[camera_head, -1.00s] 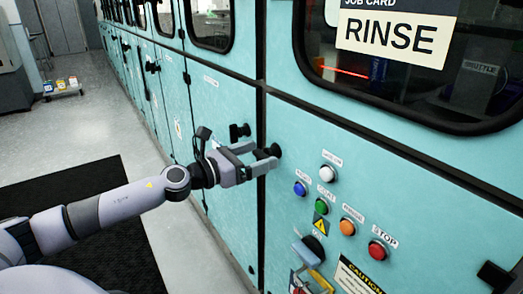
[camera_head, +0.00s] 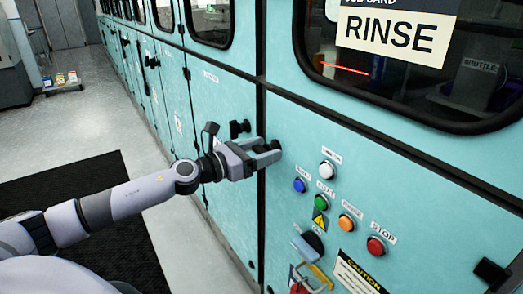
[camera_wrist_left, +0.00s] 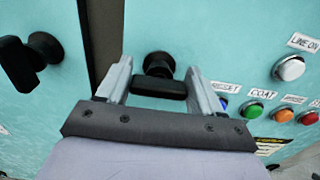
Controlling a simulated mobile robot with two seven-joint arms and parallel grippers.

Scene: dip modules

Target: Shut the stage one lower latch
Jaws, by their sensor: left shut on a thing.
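A black latch (camera_head: 275,146) with a round base and a bar handle is on the teal panel just right of the dark vertical seam. My left gripper (camera_head: 265,153) is at this latch, shut on its handle. In the left wrist view the latch handle (camera_wrist_left: 160,87) lies level, crosswise between the two grey fingers of the left gripper (camera_wrist_left: 158,88). The fingers hide part of the latch in the head view. My right gripper is not in view.
A second black latch (camera_head: 238,129) is on the panel left of the seam. Right of the held latch are white (camera_head: 327,170), blue (camera_head: 299,185), green (camera_head: 325,204), orange (camera_head: 346,222) and red (camera_head: 376,246) buttons. A blue-grey handle (camera_head: 304,247) sticks out below. Dark floor mat (camera_head: 90,220) lies left.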

